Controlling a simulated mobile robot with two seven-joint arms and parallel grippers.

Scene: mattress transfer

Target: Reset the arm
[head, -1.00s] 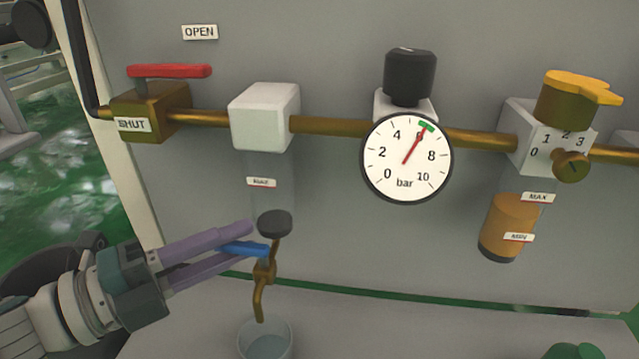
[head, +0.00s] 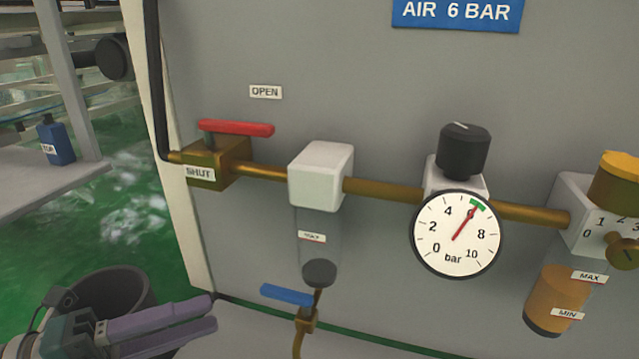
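My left gripper (head: 212,316) is at the lower left of the head view, with two long purple fingers pointing right. A narrow gap shows between the fingers, and nothing is seen between them. It is apart from the blue drain lever (head: 287,295), which lies to the right of the fingertips on a brass drain cock (head: 305,321). My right gripper is not in view.
A grey panel carries a brass pipe line with a red-handled valve (head: 236,128), a white filter block (head: 321,174), a pressure gauge (head: 457,234) near 6 bar and an amber oil bowl (head: 558,300). A dark bin (head: 105,290) stands behind my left arm.

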